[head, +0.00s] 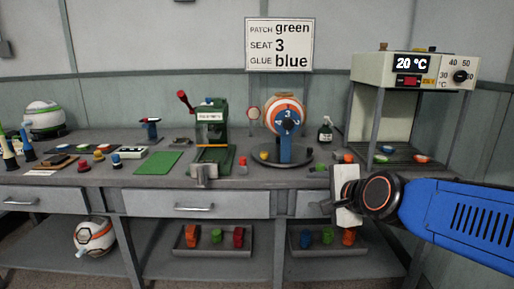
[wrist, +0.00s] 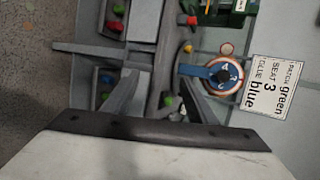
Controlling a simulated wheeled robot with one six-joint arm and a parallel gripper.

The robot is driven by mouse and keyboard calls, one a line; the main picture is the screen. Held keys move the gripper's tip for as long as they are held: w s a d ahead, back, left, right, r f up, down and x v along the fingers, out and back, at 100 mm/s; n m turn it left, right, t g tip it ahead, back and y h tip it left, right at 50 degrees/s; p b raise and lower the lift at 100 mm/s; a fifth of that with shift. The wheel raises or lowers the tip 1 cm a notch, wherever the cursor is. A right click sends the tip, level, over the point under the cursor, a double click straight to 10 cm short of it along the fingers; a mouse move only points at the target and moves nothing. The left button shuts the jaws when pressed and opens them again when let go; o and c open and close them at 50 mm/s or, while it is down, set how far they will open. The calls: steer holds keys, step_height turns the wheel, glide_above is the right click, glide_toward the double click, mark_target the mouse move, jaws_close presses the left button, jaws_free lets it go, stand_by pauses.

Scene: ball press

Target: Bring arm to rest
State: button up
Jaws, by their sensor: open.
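My gripper (head: 345,195) hangs at the right in the head view, in front of the bench edge, with my blue arm reaching in from the right. Its fingers are mostly hidden there behind its pale body. The wrist view shows the two grey fingers (wrist: 158,95) spread apart with nothing between them. The wrist picture is turned sideways and looks across at the bench from a distance. The orange and white ball (head: 284,112) sits on a blue stand with a numbered blue hub, beyond and left of my gripper. It also shows in the wrist view (wrist: 212,76).
The bench (head: 130,178) has a green press (head: 211,125), a green mat (head: 158,163) and small coloured parts. A heater (head: 414,72) reading 20 °C stands at the right. A sign (head: 279,45) reads patch green, seat 3, glue blue. Trays (head: 215,264) sit below.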

steer(key=s+d+f+n+g+h, duration=0.1)
steer(key=s+d+f+n+g, duration=0.1)
steer(key=s+d+f+n, duration=0.2)
steer(key=s+d+f+n+g+h, duration=0.1)
steer(key=s+d+f+n+g, duration=0.2)
steer(key=s, duration=0.7)
steer(key=s+d+f+n+g+h, duration=0.2)
steer(key=s+d+f+n, duration=0.4)
steer(key=s+n, duration=0.2)
steer(key=shift+d+f, duration=0.2)
steer(key=shift+f, duration=0.1)
steer(key=shift+w, duration=0.1)
steer(key=shift+c, duration=0.3)
